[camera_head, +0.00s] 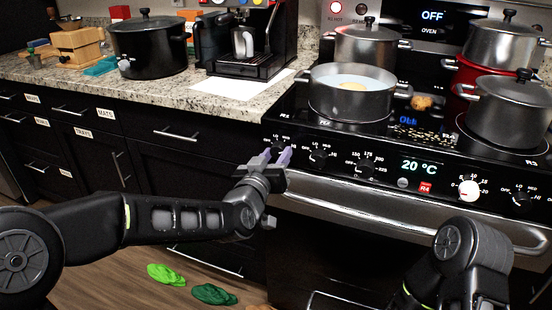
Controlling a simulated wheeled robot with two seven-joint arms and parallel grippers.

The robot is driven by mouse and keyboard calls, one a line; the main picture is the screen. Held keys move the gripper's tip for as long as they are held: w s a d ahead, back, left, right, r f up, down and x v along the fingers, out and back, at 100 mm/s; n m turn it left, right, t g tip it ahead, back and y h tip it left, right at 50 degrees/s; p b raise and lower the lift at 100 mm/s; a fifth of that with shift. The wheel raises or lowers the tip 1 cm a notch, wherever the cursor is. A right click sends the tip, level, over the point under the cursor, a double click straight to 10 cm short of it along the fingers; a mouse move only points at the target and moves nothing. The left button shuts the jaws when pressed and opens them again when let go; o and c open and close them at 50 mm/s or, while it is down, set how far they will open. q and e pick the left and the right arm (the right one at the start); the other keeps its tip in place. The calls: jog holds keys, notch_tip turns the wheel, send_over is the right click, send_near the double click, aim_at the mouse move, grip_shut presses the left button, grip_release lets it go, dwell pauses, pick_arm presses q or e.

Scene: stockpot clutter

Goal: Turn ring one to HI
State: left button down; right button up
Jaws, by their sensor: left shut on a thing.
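The stove's control panel (338,172) runs along its front. The ring-one knob (278,146) is the leftmost dark knob, with small LO, MED and HI marks around it. An "R1" mark (284,119) is on the cooktop above it. My left gripper (275,153) reaches in from the left, its pale purple fingers shut on this knob. The fingers cover part of the knob, and its pointer is too small to read. My right arm (466,255) shows at the lower right; its gripper is out of sight.
An open pot of pale liquid (348,102) stands at the cooktop's front left. Lidded pots (508,108) stand behind and right. Other knobs (319,154) sit close to the right of my left gripper. Green cloths (213,294) lie on the floor.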

pick_arm(q)
jog(key=shift+f+m, duration=0.1)
jog(key=shift+m, duration=0.3)
jog(key=c, duration=0.9)
grip_release()
jog(key=v, duration=0.7)
jog(key=shift+s+a, duration=0.1)
jog(key=shift+s, duration=0.3)
